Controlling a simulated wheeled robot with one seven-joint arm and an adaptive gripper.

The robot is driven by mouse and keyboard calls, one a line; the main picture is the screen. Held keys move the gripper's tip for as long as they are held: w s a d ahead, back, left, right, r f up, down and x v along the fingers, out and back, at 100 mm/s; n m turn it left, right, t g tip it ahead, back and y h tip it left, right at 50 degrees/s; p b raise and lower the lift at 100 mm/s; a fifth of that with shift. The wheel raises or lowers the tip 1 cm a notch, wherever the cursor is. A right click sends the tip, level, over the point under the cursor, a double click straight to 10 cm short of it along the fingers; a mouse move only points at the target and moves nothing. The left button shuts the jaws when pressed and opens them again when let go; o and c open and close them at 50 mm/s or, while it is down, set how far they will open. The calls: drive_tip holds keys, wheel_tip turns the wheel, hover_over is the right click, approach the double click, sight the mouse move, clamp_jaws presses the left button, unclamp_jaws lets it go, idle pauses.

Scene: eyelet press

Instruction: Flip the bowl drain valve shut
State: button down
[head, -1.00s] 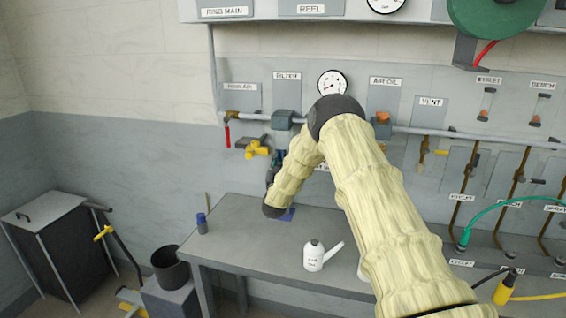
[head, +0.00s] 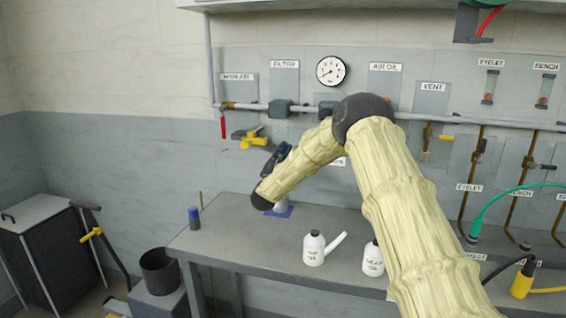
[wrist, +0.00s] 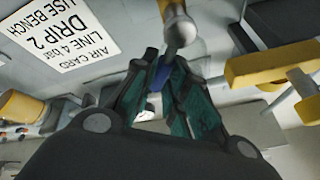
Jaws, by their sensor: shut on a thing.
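In the wrist view, the two dark green fingers of my gripper (wrist: 162,78) close in around a small blue piece (wrist: 160,72), which looks like the bowl drain valve's lever. It sits just below a pale rounded metal stem (wrist: 180,30) with a yellowish upper part. My fingertips hide much of the blue piece, so its exact angle cannot be told. In the head view, my gripper (head: 276,158) is below the grey filter block (head: 281,109) on the wall pipe. The drain valve itself cannot be made out there.
A yellow-handled valve (head: 249,137) is left of my gripper; a yellow bar (wrist: 270,64) shows close on the right in the wrist view. A printed placard (wrist: 60,35) is at upper left. Below are the bench (head: 235,235), a white oil can (head: 315,250) and a blue-capped bottle (head: 194,218).

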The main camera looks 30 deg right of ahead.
drive_tip(key=f+m+g+b, duration=0.1)
drive_tip(key=m+g+b, duration=0.1)
drive_tip(key=m+b, duration=0.3)
drive_tip(key=s+d+f+m+g+h+b, duration=0.1)
drive_tip(key=f+m+g+b, duration=0.1)
drive_tip(key=m+b, duration=0.3)
drive_tip(key=f+m+g+b, duration=0.1)
drive_tip(key=m+g+b, duration=0.2)
drive_tip(key=m+b, duration=0.2)
drive_tip(key=shift+s+d+f+m+g+h+b, duration=0.3)
drive_tip(key=shift+s+f+g+h+b, duration=0.1)
drive_tip(key=shift+b, duration=0.95)
drive_tip(key=c, duration=1.4)
unclamp_jaws()
drive_tip(key=shift+s+r, duration=0.1)
drive_tip(key=shift+c, duration=0.2)
drive_tip(key=v, duration=1.2)
drive_tip(key=shift+a+r, duration=0.1)
drive_tip(key=shift+r, duration=0.05)
